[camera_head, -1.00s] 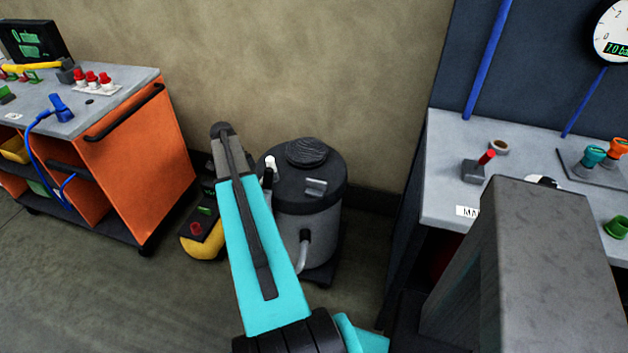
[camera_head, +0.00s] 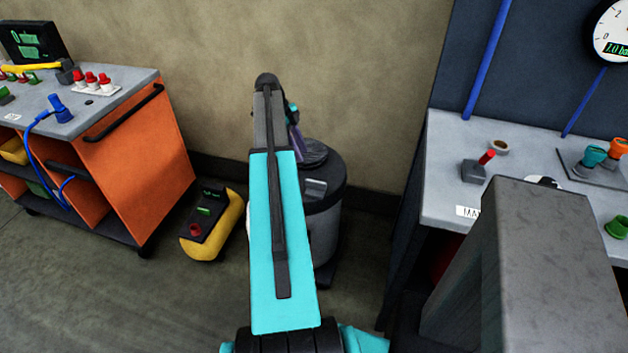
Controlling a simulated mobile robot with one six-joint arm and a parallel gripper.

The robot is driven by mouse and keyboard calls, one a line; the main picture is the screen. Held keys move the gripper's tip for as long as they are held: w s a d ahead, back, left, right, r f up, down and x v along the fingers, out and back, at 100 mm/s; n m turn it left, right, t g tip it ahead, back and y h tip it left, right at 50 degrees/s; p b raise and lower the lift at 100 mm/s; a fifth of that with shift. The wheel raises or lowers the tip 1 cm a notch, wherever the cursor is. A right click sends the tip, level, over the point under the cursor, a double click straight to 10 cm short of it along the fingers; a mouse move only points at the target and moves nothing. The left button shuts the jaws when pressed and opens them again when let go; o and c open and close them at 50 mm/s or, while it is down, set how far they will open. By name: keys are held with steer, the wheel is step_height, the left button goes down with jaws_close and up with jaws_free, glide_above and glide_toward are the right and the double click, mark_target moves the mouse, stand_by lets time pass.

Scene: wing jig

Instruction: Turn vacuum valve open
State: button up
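No part is clearly marked as the vacuum valve. A grey block with a red lever (camera_head: 477,167), tilted up to the right, sits on the right bench. A grey drum-shaped machine with a dark lid (camera_head: 326,181) stands on the floor by the wall. My teal and grey arm rises in front of it and hides its left part. A little of my gripper (camera_head: 293,120) shows behind the arm's upper end, above the drum in the picture. Its fingertips are hidden, so I cannot tell whether it is open or holds anything.
An orange cart (camera_head: 140,165) with red-capped items stands left. A yellow unit (camera_head: 213,224) is on the floor beside the drum. A gauge (camera_head: 612,32) hangs above.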

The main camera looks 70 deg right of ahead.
mark_target(315, 182)
steer(key=shift+f, duration=0.1)
steer(key=shift+p+x, duration=1.5)
steer(key=shift+x, duration=5.3)
jaws_close()
